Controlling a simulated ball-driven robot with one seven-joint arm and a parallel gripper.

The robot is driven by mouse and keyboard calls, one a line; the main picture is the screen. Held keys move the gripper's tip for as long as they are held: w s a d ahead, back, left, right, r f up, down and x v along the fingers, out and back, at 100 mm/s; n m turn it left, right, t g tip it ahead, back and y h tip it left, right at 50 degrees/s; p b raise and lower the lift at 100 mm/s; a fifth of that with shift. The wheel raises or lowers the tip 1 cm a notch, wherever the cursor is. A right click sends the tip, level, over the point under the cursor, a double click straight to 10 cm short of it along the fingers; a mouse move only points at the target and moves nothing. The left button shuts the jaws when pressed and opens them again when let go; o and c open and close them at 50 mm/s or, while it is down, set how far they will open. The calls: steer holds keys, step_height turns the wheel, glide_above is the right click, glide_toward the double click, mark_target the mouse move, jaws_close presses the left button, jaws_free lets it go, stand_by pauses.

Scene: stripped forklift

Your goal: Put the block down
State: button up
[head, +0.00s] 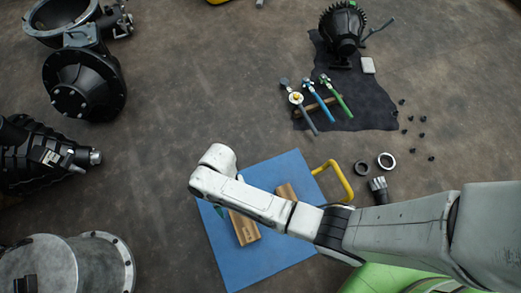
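A light wooden block (243,228) shows at the left part of a blue mat (262,262), below my forearm in the picture. Another wooden piece (287,190) shows just above the forearm, near the middle of the mat. The arm hides what lies between them, and I cannot tell whether they are one piece. The end of my arm is over the mat's upper left edge. My gripper's fingers are hidden under the wrist, so I cannot see whether they hold anything.
A yellow handle (340,178) stands at the mat's right edge, with black and grey rings (386,160) beyond. Several tools (318,100) lie on a dark cloth (372,112). Black machine parts (84,84) and a grey drum (75,264) stand left. Floor is clear left of the mat.

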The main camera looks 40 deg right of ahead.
steer(key=shift+d, duration=0.1)
steer(key=s+d+r+m+t, duration=0.1)
steer(key=s+d+r+m, duration=0.2)
steer(key=m, duration=0.7)
steer(key=s+d+r+m+t+h, duration=0.1)
steer(key=s+d+r+m, duration=0.3)
steer(key=d+r+m, duration=0.4)
steer(key=s+d+r+m+t+h, duration=0.1)
steer(key=s+d+r+m+t, duration=0.2)
steer(key=m, duration=1.1)
steer(key=s+d+r, duration=0.1)
steer(key=d+r, duration=0.2)
steer(key=d, duration=0.1)
